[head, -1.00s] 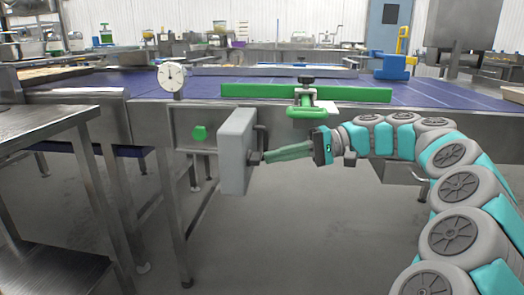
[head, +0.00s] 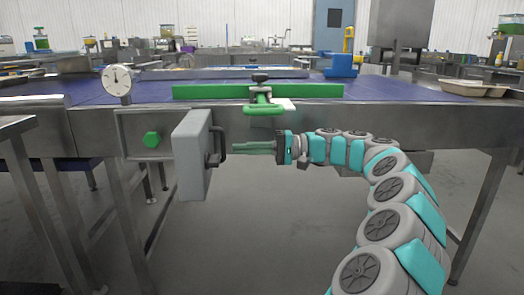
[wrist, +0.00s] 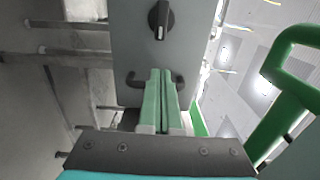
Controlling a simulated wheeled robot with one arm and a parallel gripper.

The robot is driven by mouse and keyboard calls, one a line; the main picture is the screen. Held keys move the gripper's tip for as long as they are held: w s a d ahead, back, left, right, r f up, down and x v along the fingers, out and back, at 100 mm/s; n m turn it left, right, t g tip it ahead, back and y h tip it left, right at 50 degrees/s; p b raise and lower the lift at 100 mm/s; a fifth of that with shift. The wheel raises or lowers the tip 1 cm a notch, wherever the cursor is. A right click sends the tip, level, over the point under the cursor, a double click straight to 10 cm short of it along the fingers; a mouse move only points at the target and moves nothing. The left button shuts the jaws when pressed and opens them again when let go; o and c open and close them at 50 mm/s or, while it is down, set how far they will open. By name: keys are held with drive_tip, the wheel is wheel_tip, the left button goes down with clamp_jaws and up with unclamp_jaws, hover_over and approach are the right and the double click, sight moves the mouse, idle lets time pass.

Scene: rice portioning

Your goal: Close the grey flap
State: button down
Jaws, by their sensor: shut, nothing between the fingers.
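The grey flap (head: 190,155) stands open, sticking out from the steel side panel under the conveyor. A black handle (head: 218,146) is on its right face. In the wrist view the flap (wrist: 190,50) fills the top middle, with a black knob (wrist: 160,20) and the handle (wrist: 178,80). My gripper (head: 235,148) is shut and empty, with its green fingers pointing left at the handle side. In the head view a small gap shows between fingertips and handle. In the wrist view the fingertips (wrist: 160,72) overlap the handle's middle, so contact there cannot be told.
A green bar with a clamp (head: 262,108) sits on the conveyor edge above my gripper. A steel table (head: 18,125) is at left. The floor below is clear.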

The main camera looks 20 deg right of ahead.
sight(208, 150)
drive_tip(key=x, duration=0.5)
drive_tip(key=shift+w+a, duration=0.15)
drive_tip(key=shift+a, duration=0.2)
drive_tip(key=shift+a, duration=0.15)
